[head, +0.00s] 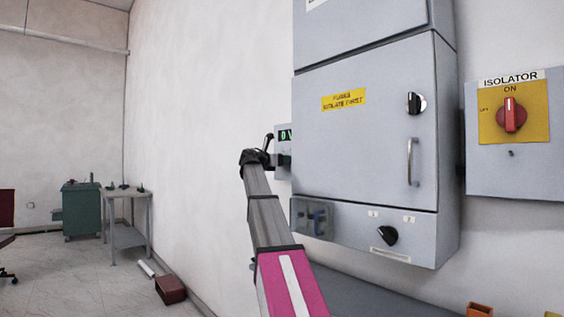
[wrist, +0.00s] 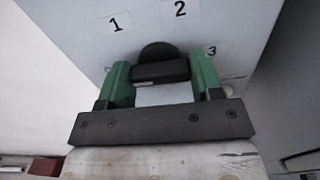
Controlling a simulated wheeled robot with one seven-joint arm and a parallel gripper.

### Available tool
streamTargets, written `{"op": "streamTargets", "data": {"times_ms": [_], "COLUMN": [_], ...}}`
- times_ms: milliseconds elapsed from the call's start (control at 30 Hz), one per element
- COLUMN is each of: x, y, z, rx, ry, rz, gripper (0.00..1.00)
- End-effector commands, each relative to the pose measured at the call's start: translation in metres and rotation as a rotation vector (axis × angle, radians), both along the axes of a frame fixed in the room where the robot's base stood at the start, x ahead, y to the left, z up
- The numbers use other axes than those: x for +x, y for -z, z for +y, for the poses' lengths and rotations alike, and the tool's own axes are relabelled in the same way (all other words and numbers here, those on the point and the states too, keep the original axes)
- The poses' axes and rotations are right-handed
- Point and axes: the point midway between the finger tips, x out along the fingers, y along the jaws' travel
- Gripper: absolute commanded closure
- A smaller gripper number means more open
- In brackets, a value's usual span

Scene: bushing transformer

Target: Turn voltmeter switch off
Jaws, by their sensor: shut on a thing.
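The voltmeter (head: 284,136) is a small grey box with a green digital display in the head view. It sits on the wall left of the large cabinet and is partly hidden by my arm and the cabinet. In the wrist view, its black rotary switch (wrist: 160,53) is on a pale face with labels 1, 2 and 3 around it. My gripper (wrist: 162,72) has its two green fingers on either side of the switch handle and is shut on it. It is small and dark at the arm's end in the head view (head: 258,157).
The large grey cabinet (head: 365,130) carries a black knob, a handle and a lower black switch (head: 387,235). It stands close right of my arm. The isolator panel (head: 512,150) with a red knob is farther right. Open floor and a green cabinet (head: 82,210) lie left.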

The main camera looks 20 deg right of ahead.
Motion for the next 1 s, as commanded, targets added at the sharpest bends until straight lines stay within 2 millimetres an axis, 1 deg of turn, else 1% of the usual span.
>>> {"op": "streamTargets", "data": {"times_ms": [233,667,700,767,1000], "x": [-0.0011,-0.0013,-0.0014,-0.0013,-0.0007], "y": [0.0024,0.0027,0.0027,0.0025,0.0012], "z": [0.0008,0.0008,0.0008,0.0007,0.0004], "rx": [-0.014,-0.017,-0.017,-0.018,-0.02], "ry": [0.0,0.001,0.001,0.001,0.0], "rz": [0.053,0.062,0.062,0.062,0.06], "gripper": [0.64,0.64,0.34,0.15,0.15]}}
